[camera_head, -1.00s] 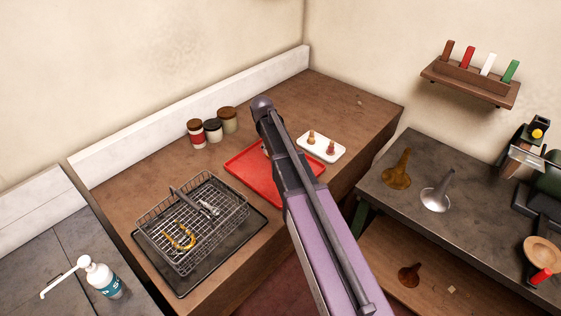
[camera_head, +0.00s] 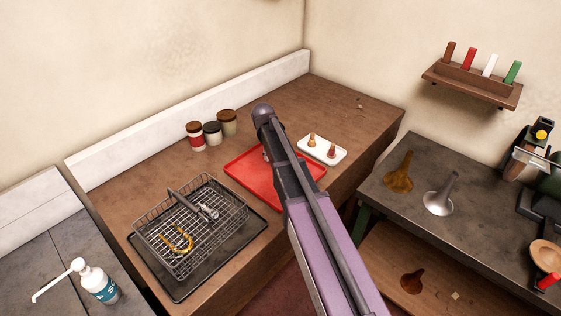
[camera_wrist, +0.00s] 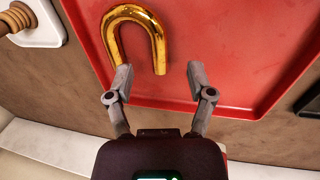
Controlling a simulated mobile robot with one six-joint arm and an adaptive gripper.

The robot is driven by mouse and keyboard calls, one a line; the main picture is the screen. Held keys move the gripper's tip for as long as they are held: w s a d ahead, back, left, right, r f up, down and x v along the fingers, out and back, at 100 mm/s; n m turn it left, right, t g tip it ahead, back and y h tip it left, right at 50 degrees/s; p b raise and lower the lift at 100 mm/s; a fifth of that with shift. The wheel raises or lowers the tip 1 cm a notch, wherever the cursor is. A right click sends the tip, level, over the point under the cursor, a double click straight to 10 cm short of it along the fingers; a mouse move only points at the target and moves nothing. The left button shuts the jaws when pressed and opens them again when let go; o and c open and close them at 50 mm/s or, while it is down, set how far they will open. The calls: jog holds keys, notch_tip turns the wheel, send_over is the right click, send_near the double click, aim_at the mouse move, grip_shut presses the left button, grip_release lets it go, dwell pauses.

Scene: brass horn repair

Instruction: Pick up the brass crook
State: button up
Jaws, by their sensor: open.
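The brass crook (camera_wrist: 136,22), a shiny gold U-shaped tube, lies on the red tray (camera_wrist: 235,60) in the wrist view. My gripper (camera_wrist: 160,76) is open and empty, its fingers pointing at the crook's open end. The end of the crook's right leg shows between the two fingertips; the left fingertip is by the end of the left leg. I cannot tell the height gap. In the head view my arm hides the gripper and most of this crook over the red tray (camera_head: 242,168).
A wire basket (camera_head: 150,243) on a dark tray holds another yellow U-shaped piece (camera_head: 178,243) and metal parts. A white dish (camera_head: 338,150) with two small turned pieces stands right of the red tray. Several jars (camera_head: 212,133) stand behind. A pump bottle (camera_head: 98,284) is front left.

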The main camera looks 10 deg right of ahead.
jog(key=shift+w+d+f+b, duration=0.15)
jog(key=shift+w+f+b, duration=0.05)
jog(key=shift+f+b, duration=0.9)
jog(key=shift+w+d+f+b, duration=0.1)
jog(key=shift+w+f+b, duration=0.1)
jog(key=shift+f+b, duration=0.9)
grip_shut()
